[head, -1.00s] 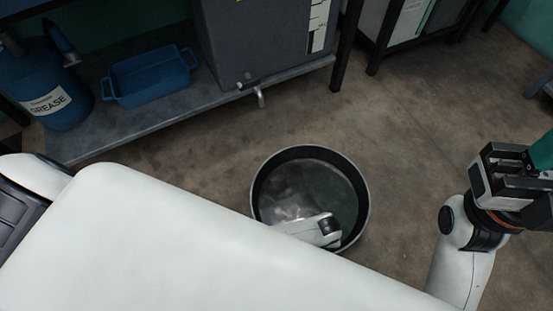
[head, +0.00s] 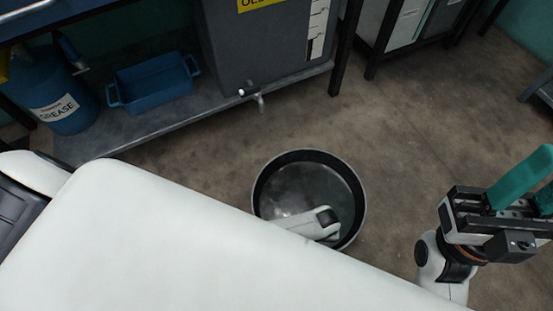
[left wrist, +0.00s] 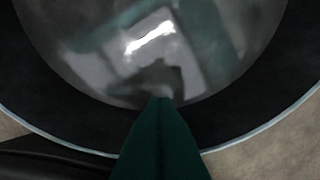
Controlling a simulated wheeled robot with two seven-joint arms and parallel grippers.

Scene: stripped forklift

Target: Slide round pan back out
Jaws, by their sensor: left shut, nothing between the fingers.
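The round pan (head: 262,180) stands on the floor in the middle of the head view. It has a dark wall, a thin pale rim and a shiny, reflective inside. In the left wrist view, the pan (left wrist: 75,130) fills most of the picture. My left gripper (left wrist: 162,102) is shut and empty, its green fingers overlapping the pan's near wall and rim there; I cannot tell whether they touch. In the head view my left fingers are hidden behind my white arm. My right gripper (head: 525,185) is open and empty, over the floor right of the pan.
A grey tank (head: 255,50) with a tap (head: 258,100) stands on a low shelf (head: 160,128) behind the pan. A blue tub (head: 155,85) and a blue grease drum (head: 62,100) are on the left. Bare floor (head: 420,130) lies right of the pan.

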